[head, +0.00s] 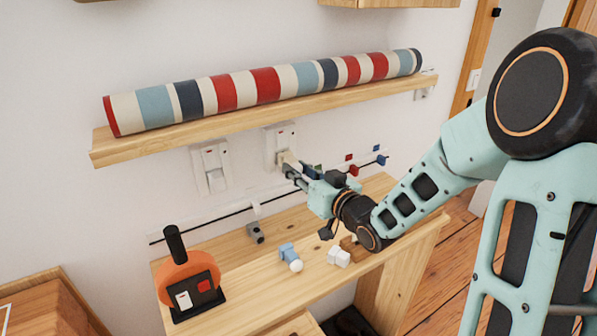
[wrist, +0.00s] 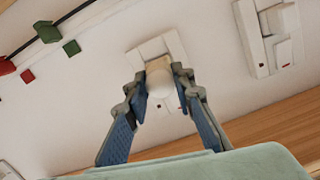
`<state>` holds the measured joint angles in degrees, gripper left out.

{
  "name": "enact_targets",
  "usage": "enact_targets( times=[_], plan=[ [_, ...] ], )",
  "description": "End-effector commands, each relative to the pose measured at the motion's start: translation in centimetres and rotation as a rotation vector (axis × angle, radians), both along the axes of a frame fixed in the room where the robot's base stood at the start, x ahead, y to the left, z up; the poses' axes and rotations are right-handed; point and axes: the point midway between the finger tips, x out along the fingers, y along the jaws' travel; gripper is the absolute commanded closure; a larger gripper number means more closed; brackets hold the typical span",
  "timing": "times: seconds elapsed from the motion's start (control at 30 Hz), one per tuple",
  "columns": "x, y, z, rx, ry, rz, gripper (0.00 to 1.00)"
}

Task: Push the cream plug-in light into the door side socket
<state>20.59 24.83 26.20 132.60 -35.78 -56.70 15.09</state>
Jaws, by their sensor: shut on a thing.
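My gripper (head: 290,170) is shut on the cream plug-in light (head: 287,159) at the wall below the shelf. In the wrist view the light (wrist: 159,78) shows its rounded pale end between the two fingertips (wrist: 160,82). The door side socket (head: 281,138) is the right one of two white wall plates. In the wrist view its plate (wrist: 150,49) lies directly behind the light. The light overlaps the plate and looks close to it or touching. The contact face is hidden, so I cannot tell how far in it sits.
The other socket (head: 206,154) holds a white block. The shelf (head: 262,106) with a striped roll (head: 265,86) overhangs the sockets. A rail with coloured hooks (head: 350,169) runs below. The desk (head: 240,283) bears a blue-and-white piece (head: 290,256), a white piece (head: 339,257) and an orange holder (head: 187,272).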

Motion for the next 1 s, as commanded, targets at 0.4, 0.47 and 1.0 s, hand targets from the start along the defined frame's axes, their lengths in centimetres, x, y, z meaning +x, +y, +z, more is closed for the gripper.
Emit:
enact_targets(
  times=[0.4,0.47,1.0],
  plan=[
    [0.9,0.6,0.0,0.001,-0.001,0.0,1.0],
    [1.0,0.7,0.0,0.001,-0.001,0.001,1.0],
    [1.9,1.3,0.1,0.001,-0.001,0.001,0.65]
  ],
)
